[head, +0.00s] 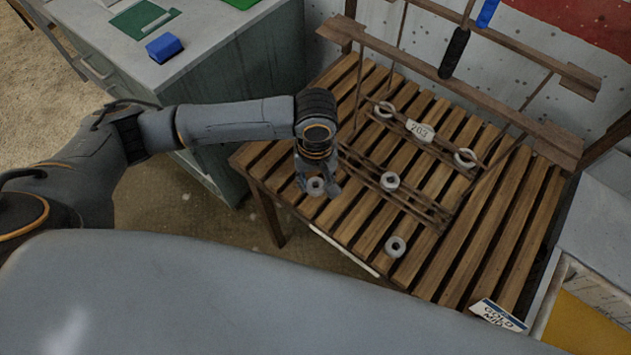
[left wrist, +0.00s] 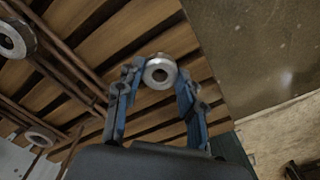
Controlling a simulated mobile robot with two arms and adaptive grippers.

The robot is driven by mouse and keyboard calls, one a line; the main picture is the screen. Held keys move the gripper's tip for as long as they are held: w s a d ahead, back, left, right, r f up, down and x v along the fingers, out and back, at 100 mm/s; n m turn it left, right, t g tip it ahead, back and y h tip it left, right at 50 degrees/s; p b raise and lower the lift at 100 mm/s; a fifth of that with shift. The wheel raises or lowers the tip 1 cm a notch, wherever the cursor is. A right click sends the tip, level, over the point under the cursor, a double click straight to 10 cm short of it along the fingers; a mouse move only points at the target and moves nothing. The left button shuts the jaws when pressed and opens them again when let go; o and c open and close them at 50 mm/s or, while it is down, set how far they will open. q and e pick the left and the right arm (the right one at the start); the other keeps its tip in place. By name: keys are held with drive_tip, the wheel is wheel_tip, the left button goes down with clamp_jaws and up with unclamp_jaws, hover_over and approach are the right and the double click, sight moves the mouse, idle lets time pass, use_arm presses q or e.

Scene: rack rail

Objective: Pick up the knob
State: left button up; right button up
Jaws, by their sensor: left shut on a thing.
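A pale grey, ring-shaped knob (head: 316,186) is between the fingers of my left gripper (head: 318,184), at the left end of the slatted wooden table. In the left wrist view the knob (left wrist: 150,66) sits between the two blue-grey fingertips (left wrist: 159,76), its dark central hole showing. The gripper is shut on it. The table slats show beyond; I cannot tell whether the knob touches them. Similar rings are by the wooden rack: one on the low rail (head: 390,174), one on the front slats (head: 395,240), and two at the rear rail (head: 383,104) (head: 465,152). My right gripper is not in view.
The slatted table (head: 490,240) carries a rack with thin rods and a "203" tag (head: 419,130). A grey-green cabinet (head: 255,60) with a blue block (head: 164,47) stands at the left. A sign (head: 497,315) is at the table's front right. The front slats are mostly clear.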

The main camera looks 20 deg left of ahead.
use_arm(q)
drive_tip(key=s+d+r+p, duration=0.1)
drive_tip(key=s+d+r, duration=0.85)
drive_tip(key=r, duration=0.25)
drive_tip(key=w+a+f+n+p, duration=0.1)
drive_tip(key=w+f, duration=0.1)
drive_tip(key=w, duration=0.4)
drive_tip(key=w+a+f+n+p, duration=0.2)
drive_tip(key=w, duration=0.5)
drive_tip(key=w+a+f+n+p, duration=0.1)
drive_tip(key=w+a+f+n, duration=0.1)
drive_tip(key=w, duration=0.4)
drive_tip(key=shift+w+f+p, duration=0.25)
drive_tip(key=shift+f+p, duration=0.15)
drive_tip(key=shift+f, duration=0.75)
